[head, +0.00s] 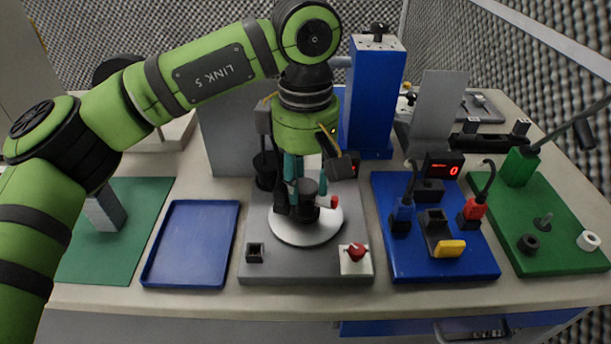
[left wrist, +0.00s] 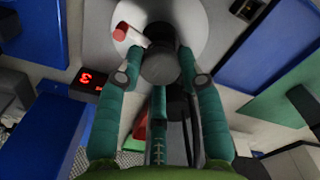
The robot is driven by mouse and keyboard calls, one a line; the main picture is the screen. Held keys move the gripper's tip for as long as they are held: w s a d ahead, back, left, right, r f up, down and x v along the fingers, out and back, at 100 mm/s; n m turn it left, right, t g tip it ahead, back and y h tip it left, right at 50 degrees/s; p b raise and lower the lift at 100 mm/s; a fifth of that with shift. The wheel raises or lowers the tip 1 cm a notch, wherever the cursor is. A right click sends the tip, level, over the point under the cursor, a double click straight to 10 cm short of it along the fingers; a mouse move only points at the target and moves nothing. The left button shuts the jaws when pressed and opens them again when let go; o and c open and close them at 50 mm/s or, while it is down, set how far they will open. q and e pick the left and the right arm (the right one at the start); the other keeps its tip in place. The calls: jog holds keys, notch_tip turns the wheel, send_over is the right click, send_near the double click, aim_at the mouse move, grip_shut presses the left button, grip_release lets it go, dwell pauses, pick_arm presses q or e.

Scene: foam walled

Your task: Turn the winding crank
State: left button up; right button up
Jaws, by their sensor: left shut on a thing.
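A white disc (head: 305,229) lies on a grey board (head: 330,269) in the middle of the table, and it also shows in the left wrist view (left wrist: 203,20). A black cylindrical knob (head: 308,187) stands over the disc, with a red-tipped piece (head: 334,201) beside it; this looks like the winding crank. In the left wrist view, the knob (left wrist: 160,66) sits between my fingertips and the red tip (left wrist: 121,32) is off to the upper left. My left gripper (head: 303,207) points down and is shut on the knob. My right gripper is not in view.
A blue tray (head: 190,204) lies left of the grey board. A blue board (head: 460,268) with plugs and a red display is to the right, with a green board (head: 565,262) beyond. A tall blue block (head: 372,90) stands behind. A red knob (head: 357,252) is at the front.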

pick_arm(q)
jog(key=shift+m, duration=5.5)
jog(key=shift+m+p, duration=0.35)
jog(key=shift+m, duration=3.85)
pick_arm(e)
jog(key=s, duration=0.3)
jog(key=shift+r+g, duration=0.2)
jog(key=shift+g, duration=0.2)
